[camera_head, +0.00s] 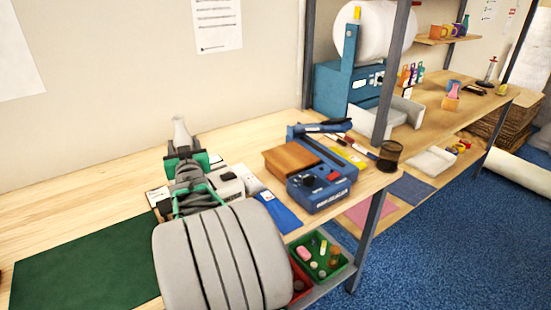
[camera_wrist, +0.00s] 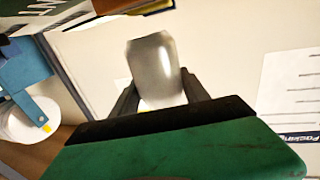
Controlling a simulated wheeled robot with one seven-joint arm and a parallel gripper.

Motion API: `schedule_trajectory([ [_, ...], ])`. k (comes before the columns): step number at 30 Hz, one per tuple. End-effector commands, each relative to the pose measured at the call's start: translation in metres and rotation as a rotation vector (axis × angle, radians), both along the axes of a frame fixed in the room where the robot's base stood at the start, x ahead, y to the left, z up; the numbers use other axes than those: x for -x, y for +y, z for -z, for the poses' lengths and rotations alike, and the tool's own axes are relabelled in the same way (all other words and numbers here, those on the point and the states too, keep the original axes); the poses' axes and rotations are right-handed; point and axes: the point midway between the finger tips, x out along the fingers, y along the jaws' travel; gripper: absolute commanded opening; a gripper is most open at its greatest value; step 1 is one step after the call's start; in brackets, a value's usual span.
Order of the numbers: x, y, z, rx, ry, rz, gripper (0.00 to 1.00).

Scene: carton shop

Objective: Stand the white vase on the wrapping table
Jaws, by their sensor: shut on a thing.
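The white vase (camera_head: 180,131) shows above my gripper (camera_head: 184,152) in the head view, its narrow neck pointing up. In the wrist view the pale, greyish vase (camera_wrist: 157,70) sits between the two dark fingers (camera_wrist: 157,95), which are shut on it. My gripper is over the long wooden table (camera_head: 245,133), towards its back edge by the wall. My arm hides the table just below, so I cannot tell whether the vase touches it. I cannot tell for sure which tabletop is the wrapping table.
A dark green mat (camera_head: 85,265) lies on the table's left part, clear of objects. Right of my arm stand a blue device (camera_head: 325,192) and a brown block (camera_head: 291,157). Farther right are a post (camera_head: 391,75), a dark mesh cup (camera_head: 390,155) and a large white roll (camera_head: 368,40).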

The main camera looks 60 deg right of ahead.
Motion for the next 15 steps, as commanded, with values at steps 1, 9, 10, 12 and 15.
schedule_trajectory([
  [1, 0.009, -0.03, -0.002, 0.001, -0.003, 0.05, 0.03],
  [9, 0.076, -0.17, -0.014, -0.001, -0.006, 0.296, 0.03],
  [10, 0.086, -0.185, -0.015, -0.002, -0.006, 0.325, 0.03],
  [12, 0.114, -0.221, -0.018, -0.002, -0.009, 0.393, 0.03],
  [15, 0.151, -0.261, -0.02, -0.003, -0.011, 0.475, 0.03],
])
